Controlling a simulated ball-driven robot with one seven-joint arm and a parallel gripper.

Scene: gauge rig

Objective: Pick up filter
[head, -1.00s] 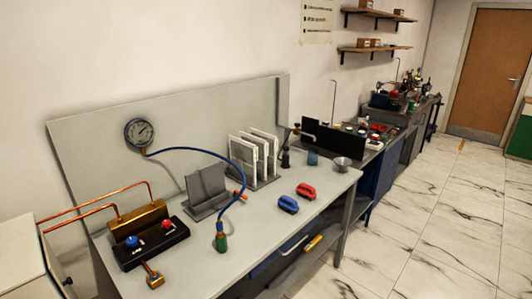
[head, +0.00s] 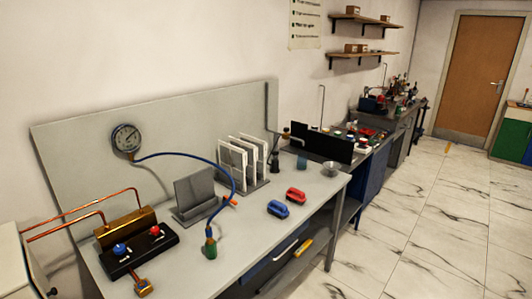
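The likely filters are several white framed panels (head: 232,165) standing upright in a dark rack on the grey workbench (head: 255,228). Their faces are seen at an angle, so I cannot tell which one the task means. To the left of them stands an empty-looking grey slotted holder (head: 195,194). My gripper is not in view, and nothing held by it shows.
A gauge (head: 127,138) on the back panel has a blue hose curving to a green-ended fitting (head: 210,246). A brass manifold (head: 126,228) with copper pipes sits at left. Blue (head: 278,209) and red (head: 296,195) handled tools lie mid-bench. Tiled floor (head: 430,220) is clear at right.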

